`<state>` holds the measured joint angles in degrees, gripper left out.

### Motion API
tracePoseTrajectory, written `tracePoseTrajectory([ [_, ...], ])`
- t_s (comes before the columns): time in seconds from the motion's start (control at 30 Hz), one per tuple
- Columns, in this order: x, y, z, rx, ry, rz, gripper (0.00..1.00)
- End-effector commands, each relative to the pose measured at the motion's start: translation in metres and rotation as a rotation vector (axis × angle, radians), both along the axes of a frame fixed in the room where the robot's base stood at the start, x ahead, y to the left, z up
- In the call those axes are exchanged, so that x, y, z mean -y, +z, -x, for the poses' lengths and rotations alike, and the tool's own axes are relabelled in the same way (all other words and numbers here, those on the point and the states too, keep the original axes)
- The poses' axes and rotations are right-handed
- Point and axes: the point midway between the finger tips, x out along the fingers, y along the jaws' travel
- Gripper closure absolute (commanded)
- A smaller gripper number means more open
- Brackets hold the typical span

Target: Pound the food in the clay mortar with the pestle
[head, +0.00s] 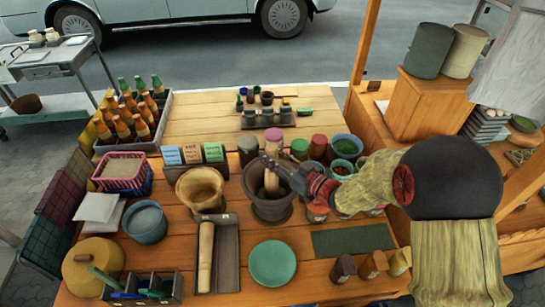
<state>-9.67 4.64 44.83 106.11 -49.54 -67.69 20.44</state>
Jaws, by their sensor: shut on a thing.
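The dark clay mortar (272,211) stands on the wooden table near the middle of the head view. A light wooden pestle (271,182) stands roughly upright in it. My gripper (274,166) reaches in from the right, shut on the upper part of the pestle above the mortar's rim. The pestle's lower end and the food inside the mortar are hidden by the mortar wall and too small to make out.
A wooden mortar (201,187) stands just left, with a second pestle (206,252) in a dark tray below it. A green plate (273,263) lies in front. Jars and bowls (346,148) crowd behind and right. A green mat (352,241) lies front right.

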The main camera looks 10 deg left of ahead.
Motion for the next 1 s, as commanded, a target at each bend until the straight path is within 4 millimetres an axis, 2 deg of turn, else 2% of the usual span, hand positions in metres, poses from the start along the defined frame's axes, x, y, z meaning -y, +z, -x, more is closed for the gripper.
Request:
tracePoseTrajectory([
  [0.43, 0.000, -0.002, 0.000, 0.002, 0.000, -0.001, 1.00],
  [0.87, 0.001, -0.060, -0.001, 0.002, 0.000, -0.001, 1.00],
  [0.9, 0.001, -0.054, -0.001, 0.003, 0.000, -0.001, 1.00],
  [1.0, 0.001, -0.052, -0.001, 0.002, 0.000, -0.001, 1.00],
])
